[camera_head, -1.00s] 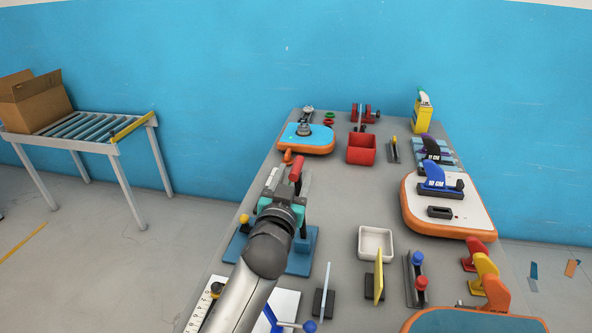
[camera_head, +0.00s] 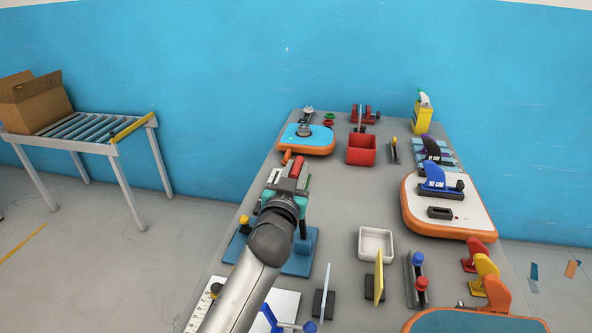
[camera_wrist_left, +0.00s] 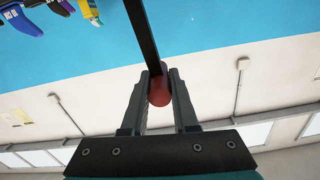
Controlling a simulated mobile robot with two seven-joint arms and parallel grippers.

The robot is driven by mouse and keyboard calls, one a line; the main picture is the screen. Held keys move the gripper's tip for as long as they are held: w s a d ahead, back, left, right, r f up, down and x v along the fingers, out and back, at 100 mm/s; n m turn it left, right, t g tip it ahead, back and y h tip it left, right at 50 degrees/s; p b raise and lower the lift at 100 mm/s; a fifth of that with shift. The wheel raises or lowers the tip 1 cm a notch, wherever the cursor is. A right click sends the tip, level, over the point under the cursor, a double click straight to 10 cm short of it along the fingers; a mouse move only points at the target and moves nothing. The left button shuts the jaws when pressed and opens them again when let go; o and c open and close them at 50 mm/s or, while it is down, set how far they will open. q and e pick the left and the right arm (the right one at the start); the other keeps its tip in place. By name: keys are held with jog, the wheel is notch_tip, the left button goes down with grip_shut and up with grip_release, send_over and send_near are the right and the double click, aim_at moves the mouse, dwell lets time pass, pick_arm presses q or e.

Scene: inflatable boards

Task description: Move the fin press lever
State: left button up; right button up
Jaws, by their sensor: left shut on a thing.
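The fin press (camera_head: 299,262) has a blue base and stands on the left part of the grey table, mostly hidden behind my left arm. Its lever has a red grip (camera_head: 297,167) at the top. My left gripper (camera_head: 290,182) is shut on this red grip. In the left wrist view the red grip (camera_wrist_left: 160,92) sits between both fingers (camera_wrist_left: 159,95), and the dark lever bar (camera_wrist_left: 143,35) runs up from it. My right gripper is not in view.
An orange-edged blue board (camera_head: 306,140) lies behind the press, close to the gripper. A white board with fins (camera_head: 448,215) is farther right. The table middle is clear.

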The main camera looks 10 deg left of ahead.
pick_arm(q)
grip_shut()
dwell(0.8)
jog(key=a+f+n+b, duration=0.7)
jog(key=a+f+n, duration=0.5)
jog(key=a+f, duration=0.3)
jog(key=shift+a+f+n, duration=0.25)
jog(key=shift+a+n, duration=0.05)
jog(key=shift+a, duration=1.35)
